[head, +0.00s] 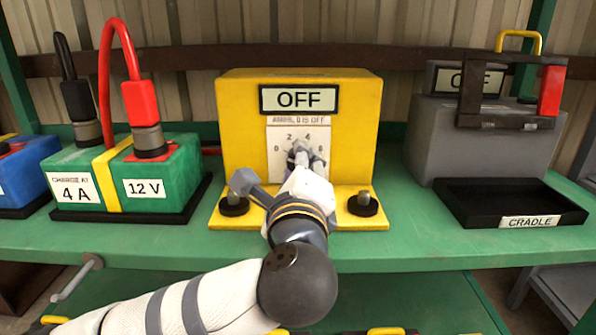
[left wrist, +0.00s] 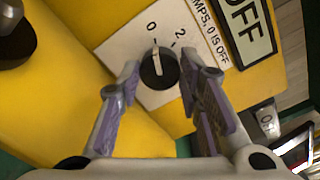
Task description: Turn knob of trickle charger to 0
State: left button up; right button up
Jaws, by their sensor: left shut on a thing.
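The yellow trickle charger (head: 235,120) stands on the green shelf, with a display (head: 299,98) reading OFF. Its dial plate (head: 281,140) is partly hidden by my left gripper in the head view. In the left wrist view the round black knob (left wrist: 157,72) has a pale pointer line directed at about the 0 mark (left wrist: 151,26), with the 2 to its right. My left gripper (head: 302,155) is at the dial. Its fingers (left wrist: 158,80) are on both sides of the knob, closed on it. My right gripper is in neither view.
A green battery (head: 188,170) marked 12 V, with red and black clamps, stands left of the charger. A grey unit (head: 430,140) and a black cradle tray (head: 470,210) stand to the right. Black feet or bolts (head: 363,204) flank the charger's base.

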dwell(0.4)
pick_arm(q)
jog(key=o, duration=1.2)
jog(key=shift+c, duration=0.2)
jog(key=s, duration=1.2)
